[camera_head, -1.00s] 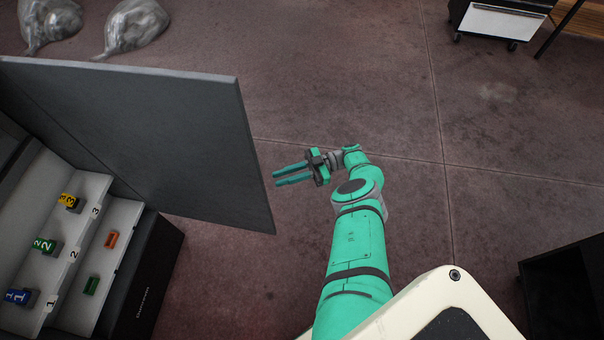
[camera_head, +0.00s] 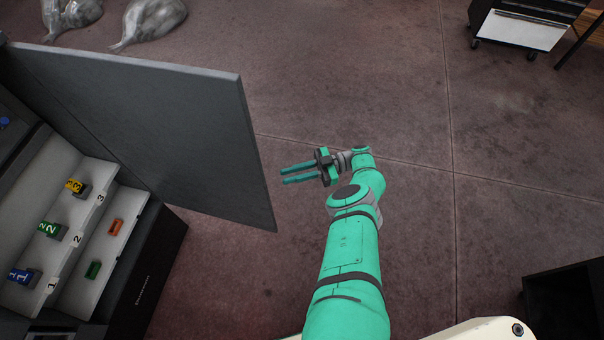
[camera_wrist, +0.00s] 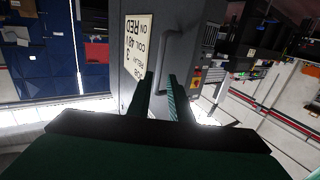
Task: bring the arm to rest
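My gripper (camera_head: 299,174) is at the end of my green arm, over bare floor. Its two teal fingers point left in the head view and stand parallel with a gap between them. Nothing shows between them. In the wrist view the fingers (camera_wrist: 158,98) also stand apart, in front of a grey door or panel with a handle (camera_wrist: 172,55) and a white label (camera_wrist: 138,45). In the head view my gripper is just right of the open grey door (camera_head: 160,130), apart from it as far as I can see.
An open cabinet at the left holds white stepped shelves (camera_head: 125,215) with numbered yellow (camera_head: 76,186), green (camera_head: 50,229) and blue (camera_head: 20,276) pieces. Grey bags (camera_head: 148,22) lie at the top left. A wheeled cart (camera_head: 510,28) and a dark box (camera_head: 565,295) stand right. Floor between is clear.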

